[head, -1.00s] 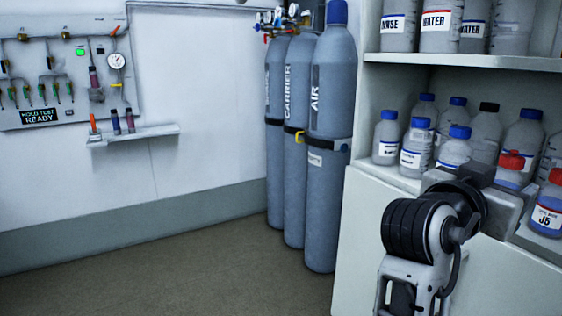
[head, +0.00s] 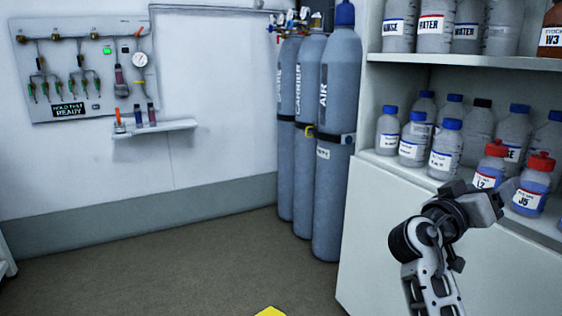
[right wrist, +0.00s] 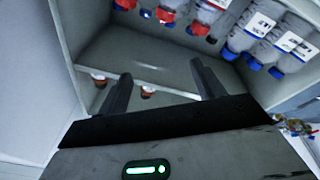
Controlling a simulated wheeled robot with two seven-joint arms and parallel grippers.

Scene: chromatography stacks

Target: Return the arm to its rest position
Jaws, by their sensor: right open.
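My right arm comes in from the lower right of the head view, and its gripper (head: 500,197) is in front of the shelf unit, just left of the red-capped bottle J5 (head: 532,190). In the right wrist view the two dark fingers (right wrist: 160,78) stand apart with nothing between them. In that view the bottles and shelf lie beyond the fingers. My left gripper is not in view.
The shelf unit (head: 362,215) carries blue-capped bottles (head: 411,140) and a red-capped bottle (head: 489,165) close to my right gripper. Grey gas cylinders (head: 333,190) stand left of it. A small wall shelf (head: 160,130) is at left.

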